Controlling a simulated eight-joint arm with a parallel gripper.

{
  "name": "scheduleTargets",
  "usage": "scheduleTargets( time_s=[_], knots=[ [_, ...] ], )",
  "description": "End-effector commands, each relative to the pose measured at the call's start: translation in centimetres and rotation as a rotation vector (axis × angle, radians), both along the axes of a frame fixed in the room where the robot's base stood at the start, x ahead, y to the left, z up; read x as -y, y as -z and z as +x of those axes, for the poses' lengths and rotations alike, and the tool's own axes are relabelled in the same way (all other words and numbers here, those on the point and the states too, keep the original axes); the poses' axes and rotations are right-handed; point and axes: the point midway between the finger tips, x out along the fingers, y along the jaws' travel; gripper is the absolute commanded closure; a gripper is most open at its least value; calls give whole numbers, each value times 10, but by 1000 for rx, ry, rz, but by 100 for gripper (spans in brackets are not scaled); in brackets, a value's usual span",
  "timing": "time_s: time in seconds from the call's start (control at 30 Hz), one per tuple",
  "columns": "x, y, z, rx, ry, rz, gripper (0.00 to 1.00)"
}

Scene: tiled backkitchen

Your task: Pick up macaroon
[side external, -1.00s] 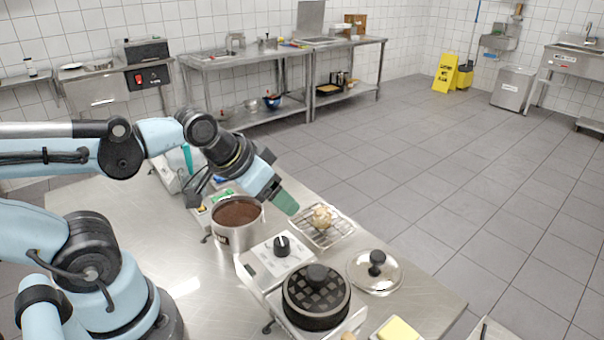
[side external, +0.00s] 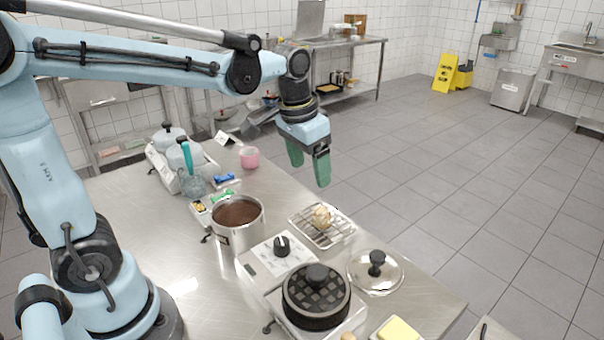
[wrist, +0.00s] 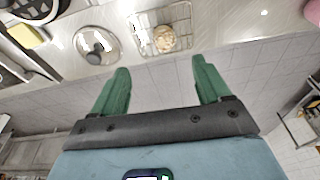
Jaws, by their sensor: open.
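The macaroon (side external: 321,216) is a small pale, cream-coloured lump on a wire rack in a metal tray (side external: 341,232) at the table's far edge. In the wrist view the macaroon (wrist: 164,38) is beyond the fingertips, towards the top of the picture. My gripper (side external: 309,168) has green fingers pointing down, spread apart and empty. It hangs above the macaroon and behind it in the side view. In the wrist view my gripper (wrist: 160,72) shows a clear gap between its fingers.
A pot of brown contents (side external: 238,213) stands left of the tray. A glass lid (side external: 376,274) and a round waffle-patterned iron (side external: 316,297) are in front. A pink cup (side external: 249,158) stands further back. Floor lies beyond the table edge.

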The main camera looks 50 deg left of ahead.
Motion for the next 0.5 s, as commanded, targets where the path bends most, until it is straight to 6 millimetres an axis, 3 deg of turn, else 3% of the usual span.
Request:
scheduleTargets(
  time_s=[0.2,0.5],
  knots=[
    [-5,12,33,-140,18,-1,24],
    [-7,27,46,-208,29,-4,24]
  ],
)
